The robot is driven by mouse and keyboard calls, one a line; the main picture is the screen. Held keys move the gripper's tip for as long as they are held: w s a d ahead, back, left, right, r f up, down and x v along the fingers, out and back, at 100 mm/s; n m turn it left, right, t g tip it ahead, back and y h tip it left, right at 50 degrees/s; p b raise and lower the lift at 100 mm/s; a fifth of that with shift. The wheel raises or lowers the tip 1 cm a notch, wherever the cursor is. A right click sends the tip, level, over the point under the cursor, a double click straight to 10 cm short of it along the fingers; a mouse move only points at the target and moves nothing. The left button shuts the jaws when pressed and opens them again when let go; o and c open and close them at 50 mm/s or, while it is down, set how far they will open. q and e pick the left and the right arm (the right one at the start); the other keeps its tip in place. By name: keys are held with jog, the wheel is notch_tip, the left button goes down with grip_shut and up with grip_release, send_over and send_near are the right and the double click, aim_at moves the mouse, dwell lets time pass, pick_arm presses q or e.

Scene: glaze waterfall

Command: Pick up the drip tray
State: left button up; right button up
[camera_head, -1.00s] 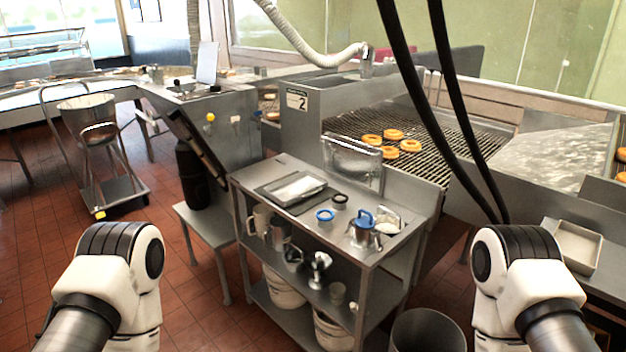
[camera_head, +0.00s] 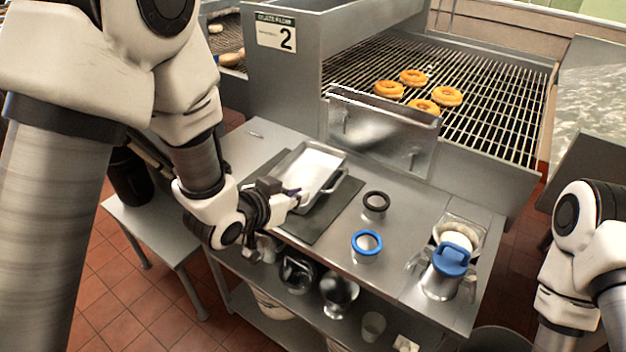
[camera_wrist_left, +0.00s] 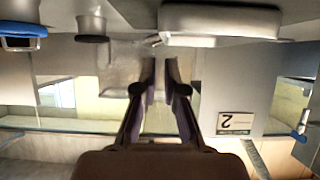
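The drip tray (camera_head: 337,160) is a shallow metal tray with a pale, whitish inside. It lies on a dark mat (camera_head: 318,228) on the steel bench. My left gripper (camera_head: 296,194) is at the tray's near side, close to its rim; whether it touches is unclear. In the left wrist view, which looks upside down, the two fingers (camera_wrist_left: 162,68) stand apart with nothing visible between them. A pale long body at the top, likely the tray (camera_wrist_left: 220,22), lies just beyond the fingertips. My right gripper is out of view; only its arm shows.
Right of the tray stand a black ring (camera_head: 376,201), a blue-rimmed cup (camera_head: 366,243) and a blue-lidded metal pot (camera_head: 446,272). Behind is an upright metal panel (camera_head: 380,130) before the rack of doughnuts (camera_head: 447,96). Metal vessels (camera_head: 338,290) fill the shelf below.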

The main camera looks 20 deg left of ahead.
aim_at(320, 190)
pick_arm(q)
jog(key=x, duration=0.3)
jog(key=shift+w+d, duration=0.3)
jog(key=shift+w+f, duration=0.45)
jog(key=shift+f, duration=0.1)
jog(key=x, duration=0.3)
jog(key=shift+w+d+f, duration=0.2)
jog(key=shift+f, duration=0.1)
jog(key=shift+a, duration=0.1)
grip_shut()
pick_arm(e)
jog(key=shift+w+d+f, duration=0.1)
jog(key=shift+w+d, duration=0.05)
